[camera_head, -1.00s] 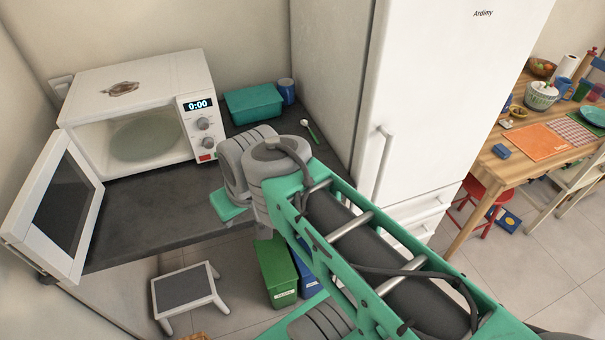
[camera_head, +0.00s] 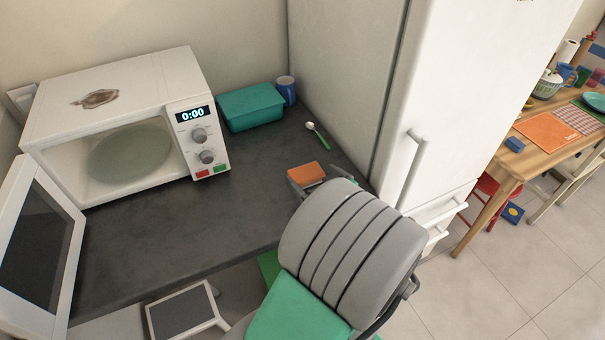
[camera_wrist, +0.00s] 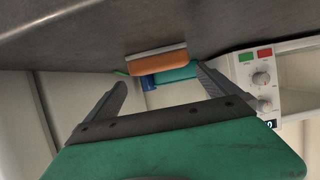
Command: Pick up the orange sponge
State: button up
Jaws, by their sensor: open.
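The orange sponge (camera_head: 306,173) lies on the dark counter, right of the microwave and in front of the spoon. In the wrist view the sponge (camera_wrist: 157,64) shows ahead of my gripper (camera_wrist: 161,79), centred between the two spread fingers, with a grey layer along one face. My gripper is open and empty. In the head view my gripper (camera_head: 318,183) is close to the sponge, partly hidden behind my grey wrist link. I cannot tell whether a finger touches the sponge.
A white microwave (camera_head: 118,95) with its door open stands left. A teal box (camera_head: 251,108), a blue cup (camera_head: 286,90) and a green-handled spoon (camera_head: 317,135) are at the back. A white fridge (camera_head: 465,90) rises on the right. The counter (camera_head: 180,225) is clear in front of the microwave.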

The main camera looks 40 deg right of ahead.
aim_at(307, 173)
jog(key=x, duration=0.3)
jog(key=p+x, duration=0.1)
jog(key=x, duration=0.1)
jog(key=shift+w+f, duration=0.25)
jog(key=shift+f, duration=0.15)
jog(key=c, duration=1.1)
jog(key=shift+o, duration=0.2)
jog(key=shift+r, duration=0.1)
jog(key=shift+r, duration=0.35)
jog(key=r, duration=0.2)
jog(key=shift+s+r+b, duration=0.2)
jog(key=shift+r+b, duration=0.1)
jog(key=shift+r, duration=0.1)
jog(key=s+a+r, duration=0.8)
jog(key=s+r, duration=0.1)
jog(key=s, duration=0.2)
